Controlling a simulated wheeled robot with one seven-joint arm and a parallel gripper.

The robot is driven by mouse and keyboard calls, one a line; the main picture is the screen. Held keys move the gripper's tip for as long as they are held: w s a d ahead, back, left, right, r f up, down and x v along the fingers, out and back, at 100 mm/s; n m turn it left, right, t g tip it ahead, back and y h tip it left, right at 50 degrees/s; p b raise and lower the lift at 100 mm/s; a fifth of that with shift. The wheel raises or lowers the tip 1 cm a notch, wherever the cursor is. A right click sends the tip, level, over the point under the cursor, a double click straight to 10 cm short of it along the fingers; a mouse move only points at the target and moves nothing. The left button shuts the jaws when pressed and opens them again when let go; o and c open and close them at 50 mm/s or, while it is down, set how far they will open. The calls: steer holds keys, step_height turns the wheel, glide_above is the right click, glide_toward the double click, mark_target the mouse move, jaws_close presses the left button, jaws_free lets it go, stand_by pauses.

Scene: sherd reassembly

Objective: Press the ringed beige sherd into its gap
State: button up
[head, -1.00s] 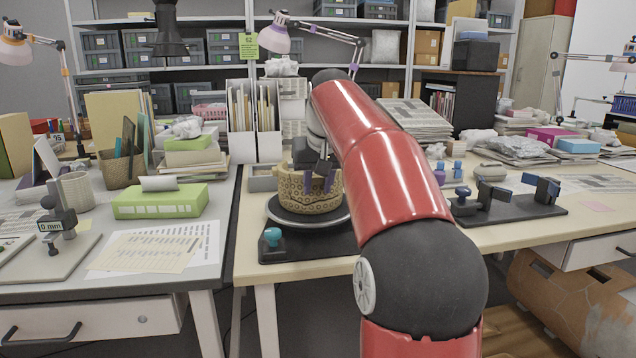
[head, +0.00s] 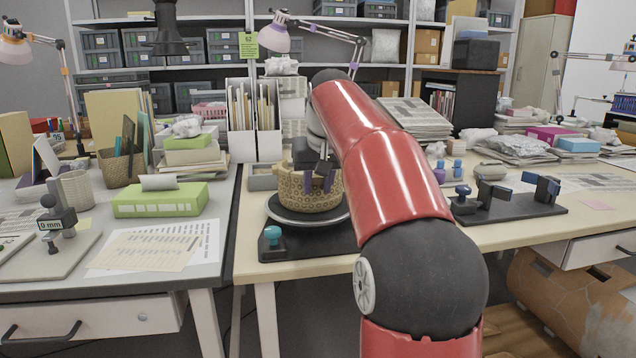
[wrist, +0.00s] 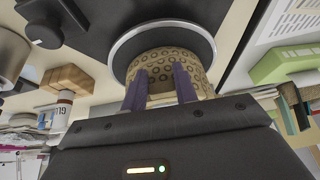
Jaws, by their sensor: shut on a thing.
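The ringed beige vessel (head: 296,196) stands on a round turntable (head: 275,211) on a dark mat. My gripper (head: 318,187) is over the near right part of the vessel, with its purple fingers pointing down at the wall. In the wrist view, the fingers (wrist: 160,78) are shut on the ringed beige sherd (wrist: 160,88), a patterned piece between them against the vessel (wrist: 176,58). The fingers cover the sherd's side edges. I cannot tell whether it sits flush in the gap.
A teal-knobbed piece (head: 272,236) stands at the mat's front left corner. White file holders (head: 254,130) stand behind the turntable. A black stand with clamps (head: 510,203) lies to the right. A green box (head: 160,200) is on the left table.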

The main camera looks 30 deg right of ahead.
steer(key=shift+f, duration=0.1)
steer(key=o, duration=0.9)
steer(key=shift+o, duration=0.2)
steer(key=p+v, duration=0.2)
steer(key=v, duration=0.5)
steer(key=shift+s+r, duration=0.2)
steer(key=shift+r, duration=0.15)
